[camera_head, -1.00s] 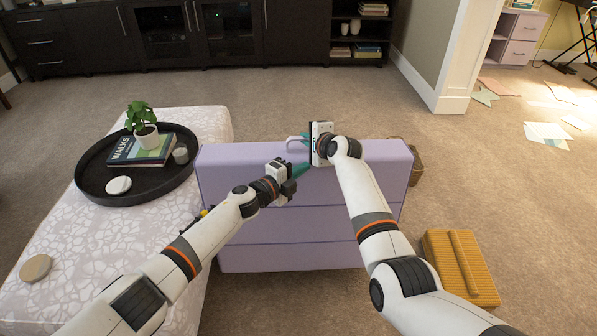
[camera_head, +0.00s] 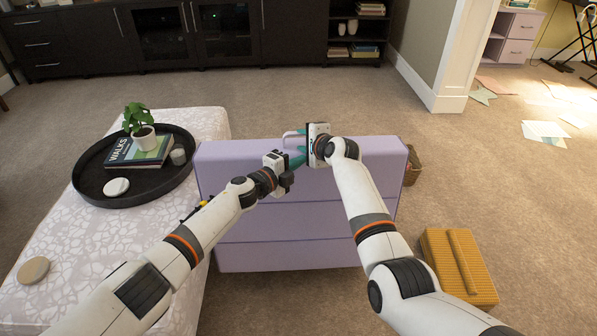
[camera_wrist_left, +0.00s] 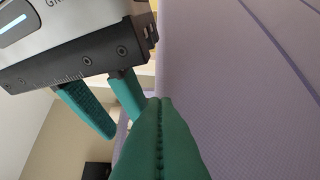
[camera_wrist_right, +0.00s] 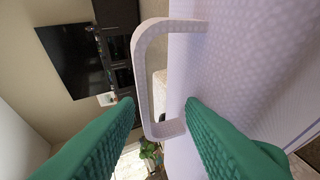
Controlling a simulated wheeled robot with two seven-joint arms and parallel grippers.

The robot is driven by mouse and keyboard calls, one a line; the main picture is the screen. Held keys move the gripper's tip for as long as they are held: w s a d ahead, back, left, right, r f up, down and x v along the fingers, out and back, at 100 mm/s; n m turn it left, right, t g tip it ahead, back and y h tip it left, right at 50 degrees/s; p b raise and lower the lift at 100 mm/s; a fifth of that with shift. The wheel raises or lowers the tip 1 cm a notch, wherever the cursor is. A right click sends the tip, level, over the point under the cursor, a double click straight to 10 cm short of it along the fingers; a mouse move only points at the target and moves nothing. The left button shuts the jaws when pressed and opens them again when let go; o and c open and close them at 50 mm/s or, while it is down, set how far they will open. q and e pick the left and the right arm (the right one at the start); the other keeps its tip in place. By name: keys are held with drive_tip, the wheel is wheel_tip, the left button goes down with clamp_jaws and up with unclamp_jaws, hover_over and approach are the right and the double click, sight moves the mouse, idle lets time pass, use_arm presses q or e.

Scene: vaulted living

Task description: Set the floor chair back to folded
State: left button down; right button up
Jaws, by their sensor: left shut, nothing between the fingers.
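The lavender floor chair (camera_head: 300,221) stands as an upright padded block with horizontal seams, in the middle of the head view. Its light loop handle (camera_head: 290,135) sticks out at the top edge. My right gripper (camera_head: 303,148) is at the top edge beside the handle. In the right wrist view its green fingers are apart, with the handle (camera_wrist_right: 146,60) showing between and beyond them. My left gripper (camera_head: 298,161) is shut and empty, just below the right one, close to the chair's near face. In the left wrist view its fingers (camera_wrist_left: 160,110) are together beside the lavender surface.
A white patterned ottoman (camera_head: 130,245) on the left bears a black tray (camera_head: 95,192) with a plant, book and candle. A yellow ribbed box (camera_head: 435,255) lies on the carpet at right. A basket (camera_head: 412,165) is partly hidden behind the chair. Carpet is clear behind.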

drive_tip(key=shift+s+d+f, duration=0.1)
drive_tip(key=shift+d+f, duration=0.1)
